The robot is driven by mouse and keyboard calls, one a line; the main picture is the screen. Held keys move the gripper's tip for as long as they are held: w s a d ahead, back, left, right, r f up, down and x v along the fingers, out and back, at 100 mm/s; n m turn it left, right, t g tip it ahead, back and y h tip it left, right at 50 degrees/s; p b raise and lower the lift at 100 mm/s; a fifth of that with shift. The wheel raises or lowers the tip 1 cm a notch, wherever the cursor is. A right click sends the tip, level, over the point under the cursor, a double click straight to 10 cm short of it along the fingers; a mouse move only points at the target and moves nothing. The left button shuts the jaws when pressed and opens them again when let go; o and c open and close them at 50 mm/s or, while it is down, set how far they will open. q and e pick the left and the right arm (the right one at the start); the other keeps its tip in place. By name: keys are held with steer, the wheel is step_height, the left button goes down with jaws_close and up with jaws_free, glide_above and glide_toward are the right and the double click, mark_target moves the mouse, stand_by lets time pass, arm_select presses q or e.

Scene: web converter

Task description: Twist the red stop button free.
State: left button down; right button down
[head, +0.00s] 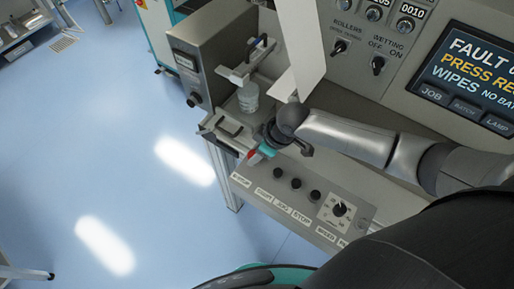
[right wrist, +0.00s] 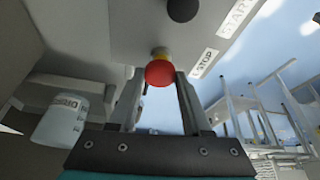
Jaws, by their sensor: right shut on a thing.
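The red stop button (right wrist: 160,73) is a round red knob with a yellow collar on the grey machine panel. In the right wrist view it sits between the two fingers of my right gripper (right wrist: 159,80), which is shut on it. In the head view only a bit of the red button (head: 252,157) shows beside my right gripper (head: 259,153), at the left end of the front control panel (head: 357,208). My wrist hides the rest. Whether the button has turned cannot be told. My left gripper is not in view.
Black buttons (head: 296,183) and a dial (head: 340,209) lie to the right on the panel. A white labelled tub (head: 248,97) stands behind my gripper. A screen (head: 470,75) shows a fault message. Open blue floor (head: 120,150) lies left of the machine.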

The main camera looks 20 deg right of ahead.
stand_by(0.3)
steer(key=shift+c, duration=1.7)
jaws_free()
steer(key=p+v, duration=0.1)
steer(key=v, duration=1.4)
steer(key=shift+p, duration=0.3)
steer(key=shift+s+r, duration=0.1)
